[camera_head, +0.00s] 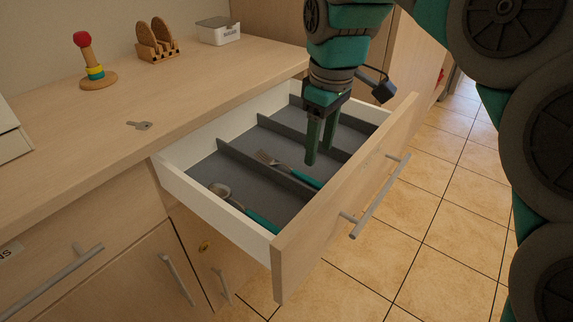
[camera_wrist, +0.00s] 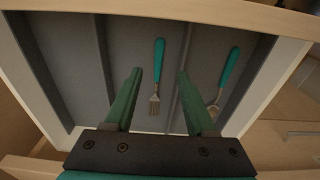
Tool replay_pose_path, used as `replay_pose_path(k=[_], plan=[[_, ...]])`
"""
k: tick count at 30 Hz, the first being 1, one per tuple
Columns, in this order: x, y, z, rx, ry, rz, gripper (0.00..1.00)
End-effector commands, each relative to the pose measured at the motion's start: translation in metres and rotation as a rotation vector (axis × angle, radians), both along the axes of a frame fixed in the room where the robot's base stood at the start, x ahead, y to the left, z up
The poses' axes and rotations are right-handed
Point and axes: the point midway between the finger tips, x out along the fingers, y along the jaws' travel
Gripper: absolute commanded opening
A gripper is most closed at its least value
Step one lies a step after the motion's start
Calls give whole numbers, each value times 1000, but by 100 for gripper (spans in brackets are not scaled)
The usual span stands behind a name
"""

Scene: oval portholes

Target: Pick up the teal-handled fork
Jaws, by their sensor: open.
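The teal-handled fork (camera_head: 290,170) lies in a middle compartment of the open drawer (camera_head: 286,252), its tines toward the back left and its handle toward the drawer front. In the wrist view the fork (camera_wrist: 157,78) shows whole, its handle pointing up the picture, between my two fingers in line of sight. My gripper (camera_head: 319,158) is open and empty above the drawer, with its green fingers pointing down. It also shows in the wrist view (camera_wrist: 158,72). The fingers appear apart from the fork; the exact height is unclear.
A teal-handled spoon (camera_head: 243,207) lies in the neighbouring compartment nearer the left drawer wall. Grey dividers (camera_head: 262,163) separate the compartments. On the counter are a key (camera_head: 139,125), a ring toy (camera_head: 93,72), a wooden holder (camera_head: 157,45) and a white box (camera_head: 218,33).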

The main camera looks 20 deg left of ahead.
Motion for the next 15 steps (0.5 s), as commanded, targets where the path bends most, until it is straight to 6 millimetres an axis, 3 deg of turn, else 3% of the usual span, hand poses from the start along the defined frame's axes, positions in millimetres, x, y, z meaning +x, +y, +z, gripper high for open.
replay_pose_path(k=[6, 15], plan=[[10, -5, 1, -66, 30, 53, 56], [9, -6, -23, -69, 35, 55, 56]])
